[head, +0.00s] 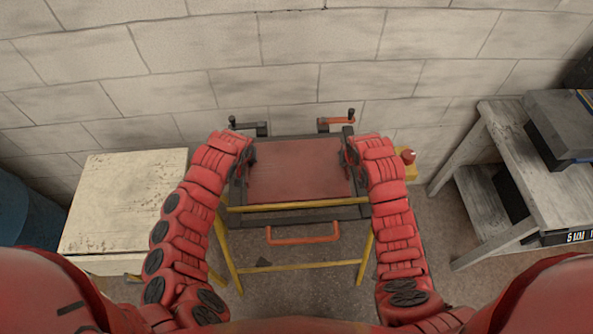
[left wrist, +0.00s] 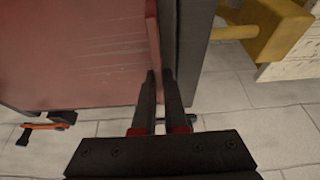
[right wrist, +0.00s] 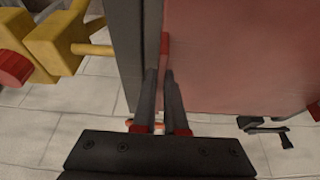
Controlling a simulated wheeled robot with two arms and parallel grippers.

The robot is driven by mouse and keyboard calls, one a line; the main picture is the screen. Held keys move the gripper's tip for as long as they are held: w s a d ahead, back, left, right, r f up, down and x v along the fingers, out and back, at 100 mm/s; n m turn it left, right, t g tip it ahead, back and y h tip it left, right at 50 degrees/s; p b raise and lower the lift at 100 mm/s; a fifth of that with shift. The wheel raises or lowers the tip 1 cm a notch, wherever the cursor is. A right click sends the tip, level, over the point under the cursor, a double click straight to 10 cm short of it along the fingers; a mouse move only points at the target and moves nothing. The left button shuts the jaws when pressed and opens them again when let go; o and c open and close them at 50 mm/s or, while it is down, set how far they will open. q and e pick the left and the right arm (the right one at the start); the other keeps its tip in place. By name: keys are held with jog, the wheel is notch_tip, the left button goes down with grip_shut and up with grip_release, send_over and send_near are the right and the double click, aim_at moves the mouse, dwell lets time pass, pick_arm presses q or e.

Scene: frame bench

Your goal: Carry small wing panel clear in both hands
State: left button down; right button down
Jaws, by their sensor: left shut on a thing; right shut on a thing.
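The small wing panel (head: 300,170) is a flat red sheet within the dark frame (head: 295,217) of the bench. It also shows in the left wrist view (left wrist: 80,50) and the right wrist view (right wrist: 240,50). My left gripper (head: 250,157) is shut on the panel's left edge, its fingers (left wrist: 160,76) at a thin red lip. My right gripper (head: 349,157) is shut on the right edge, its fingers (right wrist: 161,72) at a similar lip. The panel looks level; whether it is lifted off the frame I cannot tell.
A black clamp (head: 250,128) and an orange clamp (head: 337,123) stand at the frame's back. An orange handle (head: 303,239) is in front. Yellow legs (head: 226,255) carry the frame. A pale cabinet (head: 125,200) stands left, a grey bench (head: 535,195) right, a block wall behind.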

pick_arm(q)
jog(key=c, duration=1.3)
grip_release()
jog(key=shift+d, duration=0.1)
pick_arm(e)
jog(key=c, duration=1.3)
grip_release()
jog(key=shift+a, duration=0.1)
pick_arm(q)
jog(key=o, duration=0.3)
pick_arm(e)
jog(key=o, duration=0.3)
pick_arm(q)
jog(key=shift+o, duration=0.2)
pick_arm(e)
jog(key=shift+o, duration=0.2)
pick_arm(q)
jog(key=shift+s+r, duration=0.15)
jog(key=shift+r, duration=0.3)
pick_arm(e)
jog(key=v, duration=1.1)
pick_arm(q)
jog(key=v, duration=1.1)
pick_arm(e)
jog(key=shift+s+r, duration=0.3)
jog(key=shift+r, duration=0.1)
pick_arm(q)
jog(key=shift+s, duration=0.15)
